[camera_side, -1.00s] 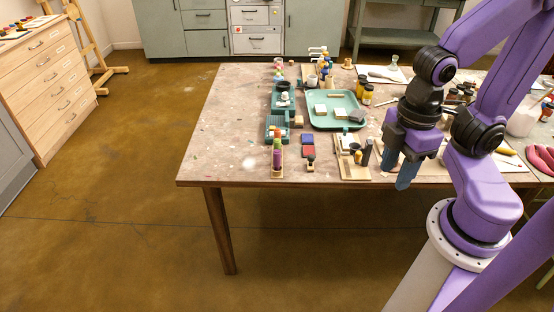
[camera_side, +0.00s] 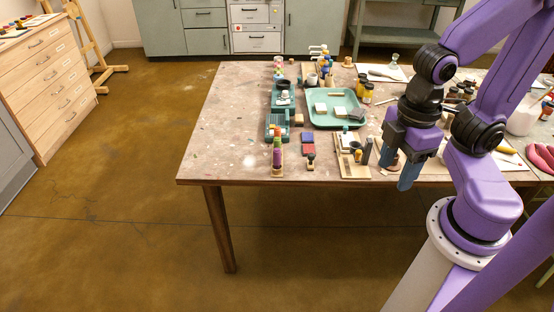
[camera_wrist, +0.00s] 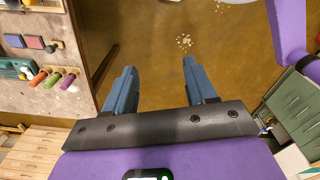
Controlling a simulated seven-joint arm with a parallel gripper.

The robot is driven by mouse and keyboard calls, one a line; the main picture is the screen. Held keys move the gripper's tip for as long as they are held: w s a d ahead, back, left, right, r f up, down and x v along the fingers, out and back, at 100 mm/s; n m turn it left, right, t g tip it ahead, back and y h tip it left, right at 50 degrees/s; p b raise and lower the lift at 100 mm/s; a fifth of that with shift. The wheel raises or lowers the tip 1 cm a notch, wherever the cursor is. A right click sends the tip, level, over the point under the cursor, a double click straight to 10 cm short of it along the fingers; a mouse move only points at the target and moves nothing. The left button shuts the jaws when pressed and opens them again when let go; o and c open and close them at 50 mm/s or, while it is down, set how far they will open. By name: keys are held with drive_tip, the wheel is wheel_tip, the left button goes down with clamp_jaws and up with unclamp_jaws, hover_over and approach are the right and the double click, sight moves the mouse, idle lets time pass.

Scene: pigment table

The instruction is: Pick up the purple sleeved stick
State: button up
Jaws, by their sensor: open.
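A purple sleeved stick (camera_side: 277,159) stands at the near left of the table, at the front of a short row with a green and an orange one. In the wrist view the purple stick (camera_wrist: 68,81) shows at the left, beside the green stick (camera_wrist: 53,79) and the orange stick (camera_wrist: 39,77). My gripper (camera_side: 396,175) is open and empty at the table's front edge, well right of the stick. In the wrist view my gripper (camera_wrist: 158,66) has its fingers spread over bare floor.
A wooden board (camera_side: 354,171) with small items lies between the sticks and my gripper. Red and blue blocks (camera_side: 308,143) sit nearer the sticks. A teal tray (camera_side: 318,122) holds pale blocks farther back. The table's left part is clear.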

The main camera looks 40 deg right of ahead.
drive_tip(key=shift+w, duration=0.1)
drive_tip(key=w+a+n, duration=0.2)
drive_tip(key=w+a, duration=0.2)
drive_tip(key=w, duration=0.7)
drive_tip(key=n, duration=0.3)
hover_over(277, 149)
wheel_tip(277, 149, down, 7)
wheel_tip(277, 149, down, 11)
drive_tip(key=shift+a+f, duration=0.1)
drive_tip(key=shift+a, duration=0.05)
drive_tip(key=shift+f, duration=2.6)
clamp_jaws()
